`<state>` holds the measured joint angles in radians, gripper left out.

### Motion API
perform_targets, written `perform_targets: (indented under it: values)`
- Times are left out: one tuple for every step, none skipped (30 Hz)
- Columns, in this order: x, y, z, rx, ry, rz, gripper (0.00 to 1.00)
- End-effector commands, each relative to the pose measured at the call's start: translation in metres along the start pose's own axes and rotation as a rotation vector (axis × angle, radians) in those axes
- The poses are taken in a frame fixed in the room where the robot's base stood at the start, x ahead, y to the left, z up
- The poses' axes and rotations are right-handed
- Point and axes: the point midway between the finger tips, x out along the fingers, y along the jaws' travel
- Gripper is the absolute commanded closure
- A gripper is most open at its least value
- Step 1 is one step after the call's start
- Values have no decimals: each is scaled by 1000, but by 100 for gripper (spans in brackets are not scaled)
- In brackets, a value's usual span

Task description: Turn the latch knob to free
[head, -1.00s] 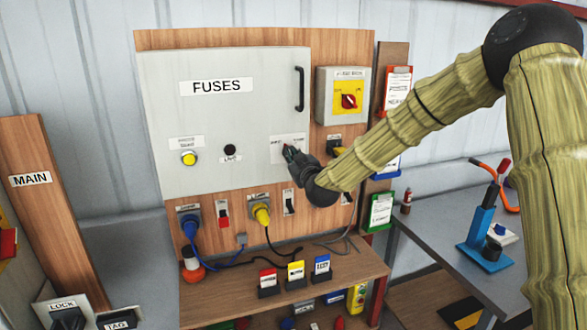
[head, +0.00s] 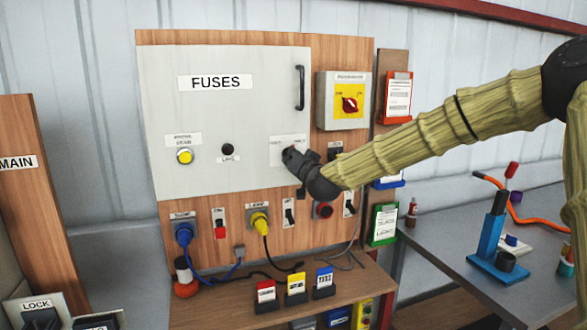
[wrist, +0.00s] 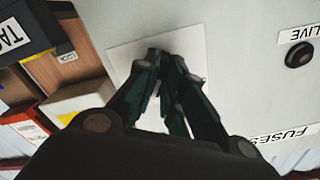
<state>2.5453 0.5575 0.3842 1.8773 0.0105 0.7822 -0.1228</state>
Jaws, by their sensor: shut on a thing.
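The grey FUSES door (head: 230,120) is closed on a wooden panel. A white label plate (head: 276,145) sits low on its right side, and it also shows in the wrist view (wrist: 125,54). My gripper (head: 289,152) is at this plate, its fingers pointing into the door. In the wrist view my gripper (wrist: 162,58) has its fingertips close together against the plate, shut on the latch knob. The knob itself is hidden by the fingers, so its turned position cannot be read.
A black door handle (head: 300,88) is above my gripper. A grey box with a red-and-yellow rotary switch (head: 349,104) is to the right. Plugs and switches line the panel below. A shelf (head: 220,312) holds coloured tags. A workbench (head: 460,245) stands at the right.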

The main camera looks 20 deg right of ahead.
Motion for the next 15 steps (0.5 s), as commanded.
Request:
perform_targets:
  values:
    - [0,3,1,35,3,1,100]
    - [0,3,1,56,4,1,100]
    - [0,3,1,82,4,1,100]
    - [0,2,1,99,4,0,100]
    - [0,2,0,117,4,0,100]
    - [0,2,0,138,4,1,100]
    - [0,2,0,153,4,1,100]
    - [0,2,0,167,4,2,100]
    - [0,2,0,182,4,2,100]
    - [0,2,0,193,4,1,100]
    - [0,2,0,203,4,1,100]
    - [0,2,-1,215,4,1,100]
    - [0,2,-1,223,4,1,100]
    - [0,1,-1,229,4,1,100]
    - [0,1,-1,236,4,1,100]
